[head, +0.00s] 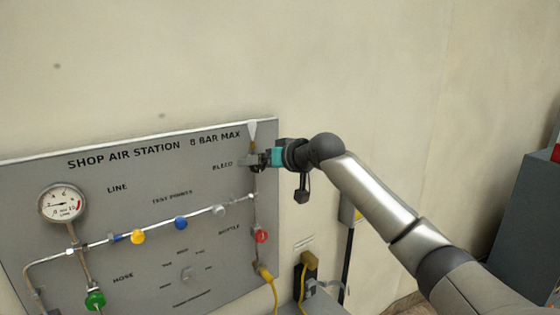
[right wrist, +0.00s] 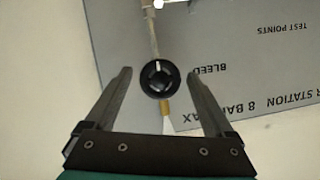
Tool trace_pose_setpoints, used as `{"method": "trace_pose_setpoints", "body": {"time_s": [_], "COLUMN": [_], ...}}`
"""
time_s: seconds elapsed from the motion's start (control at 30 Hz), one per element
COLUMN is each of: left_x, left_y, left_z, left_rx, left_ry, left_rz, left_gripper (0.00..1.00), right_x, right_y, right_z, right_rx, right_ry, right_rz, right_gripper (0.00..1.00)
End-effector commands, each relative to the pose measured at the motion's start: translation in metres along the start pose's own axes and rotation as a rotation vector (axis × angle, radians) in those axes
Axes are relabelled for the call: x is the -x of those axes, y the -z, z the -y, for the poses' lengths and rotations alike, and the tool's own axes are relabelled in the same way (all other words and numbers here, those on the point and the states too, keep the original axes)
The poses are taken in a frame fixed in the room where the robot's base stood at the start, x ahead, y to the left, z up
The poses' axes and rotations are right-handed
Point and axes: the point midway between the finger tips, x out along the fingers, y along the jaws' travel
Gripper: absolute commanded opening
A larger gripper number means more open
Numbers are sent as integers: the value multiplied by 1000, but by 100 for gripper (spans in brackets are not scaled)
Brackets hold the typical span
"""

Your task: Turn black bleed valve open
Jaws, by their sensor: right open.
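The black bleed valve (right wrist: 160,79) is a round knob with a light pointer mark, on a vertical pipe beside the word BLEED in the right wrist view. My right gripper (right wrist: 160,75) is open, with one finger on each side of the knob and a gap visible on both sides. I cannot tell whether the fingers reach as deep as the knob. In the head view my right gripper (head: 257,160) is at the panel's upper right, beside the BLEED label, and hides the knob. My left gripper is not in view.
The grey panel (head: 130,190) carries a gauge (head: 62,203), a green knob (head: 95,300), yellow (head: 138,236) and blue (head: 181,223) knobs and a red knob (head: 262,236). A white cone (head: 252,131) tops the bleed pipe. A yellow hose (head: 274,288) hangs below. Wall right of the panel is mostly bare.

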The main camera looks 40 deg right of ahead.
Motion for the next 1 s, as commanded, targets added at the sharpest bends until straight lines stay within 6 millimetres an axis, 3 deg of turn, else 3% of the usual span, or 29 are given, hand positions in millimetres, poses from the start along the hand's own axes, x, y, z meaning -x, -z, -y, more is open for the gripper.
{"method": "trace_pose_setpoints", "body": {"time_s": [0.6,1.0], "left_x": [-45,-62], "left_y": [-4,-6], "left_z": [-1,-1], "left_rx": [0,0], "left_ry": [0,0], "left_rz": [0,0], "left_gripper": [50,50], "right_x": [105,141], "right_y": [-4,-2], "right_z": [-2,0], "right_rx": [5,3], "right_ry": [-3,-1], "right_rz": [2,2], "right_gripper": [88,88]}}
